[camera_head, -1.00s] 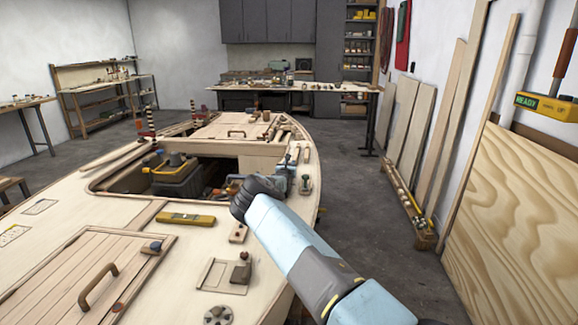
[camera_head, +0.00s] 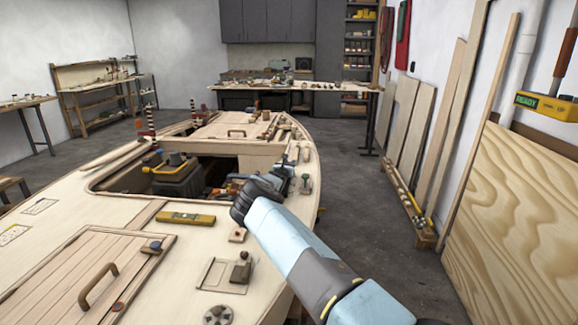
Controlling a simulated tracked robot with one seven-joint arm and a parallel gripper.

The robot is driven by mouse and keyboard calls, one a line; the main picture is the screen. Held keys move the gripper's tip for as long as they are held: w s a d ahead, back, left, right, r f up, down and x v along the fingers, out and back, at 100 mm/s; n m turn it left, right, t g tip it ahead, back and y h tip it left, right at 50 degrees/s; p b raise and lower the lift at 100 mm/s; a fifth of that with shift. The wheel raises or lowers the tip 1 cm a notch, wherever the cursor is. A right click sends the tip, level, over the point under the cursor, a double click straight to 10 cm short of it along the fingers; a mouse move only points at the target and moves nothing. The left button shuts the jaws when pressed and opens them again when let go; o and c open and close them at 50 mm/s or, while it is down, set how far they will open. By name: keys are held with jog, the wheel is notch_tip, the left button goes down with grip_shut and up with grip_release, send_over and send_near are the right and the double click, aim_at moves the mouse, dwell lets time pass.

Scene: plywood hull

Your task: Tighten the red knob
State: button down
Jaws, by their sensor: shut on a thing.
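My arm reaches in from the lower right, over the right side of the plywood hull's deck. My gripper (camera_head: 284,173) is partly in view just beyond my dark wrist, at the right rim of the open hatch. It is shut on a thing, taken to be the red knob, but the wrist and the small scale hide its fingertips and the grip. A small orange-red part (camera_head: 233,182) shows inside the hatch, left of my wrist. I cannot tell whether it belongs to the knob.
The open hatch (camera_head: 130,189) holds a dark box with a yellow handle (camera_head: 170,165). A yellow level (camera_head: 186,218) lies on the deck in front of it. A small green-based fitting (camera_head: 305,185) stands right of my gripper.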

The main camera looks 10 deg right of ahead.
jog(key=shift+w+a+r+m+g+h, duration=0.1)
jog(key=shift+r+m+g+h, duration=0.1)
jog(key=shift+m+g+h, duration=0.25)
jog(key=shift+w+a+r+m+g+h, duration=0.15)
jog(key=shift+m+g+h, duration=0.15)
jog(key=shift+h, duration=0.25)
jog(key=shift+s, duration=0.1)
jog(key=c, duration=1)
grip_release()
jog(key=shift+d, duration=0.1)
jog(key=shift+o, duration=0.4)
jog(key=shift+s+d+f, duration=0.1)
jog(key=shift+f, duration=0.1)
jog(key=shift+s+a+f, duration=0.1)
jog(key=shift+s+a, duration=0.3)
jog(key=shift+a, duration=0.05)
jog(key=v, duration=1.2)
jog(key=shift+s+a, duration=0.15)
jog(key=shift+s, duration=0.1)
jog(key=shift+o, duration=0.3)
